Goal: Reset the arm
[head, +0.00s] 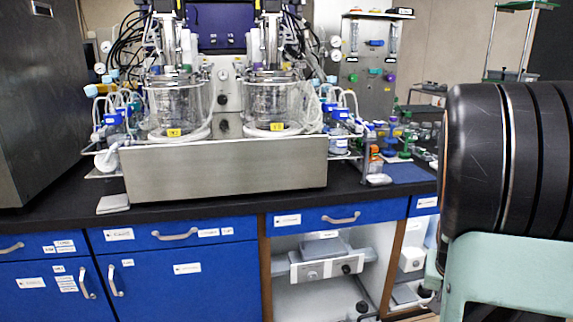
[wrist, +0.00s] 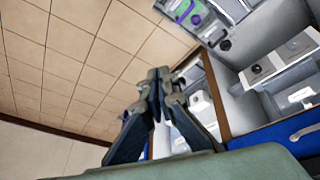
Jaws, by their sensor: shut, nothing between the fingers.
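My gripper (wrist: 160,76) shows in the wrist view with its dark fingers drawn together at the tips. It is shut and holds nothing. In the head view my arm (head: 505,165) fills the right side, in front of the right end of the bench; I cannot make out the fingers there. In the wrist view the gripper appears against a tan tiled surface, with open cabinet shelves to its right. I cannot judge its distance from the cabinet.
Twin glass bioreactors (head: 180,107) (head: 272,102) stand behind a steel housing (head: 225,170) on the black bench (head: 235,207). Tubing and small bottles crowd both sides. Blue drawers and doors (head: 180,280) are below. An open cabinet bay holds a white instrument (head: 325,268).

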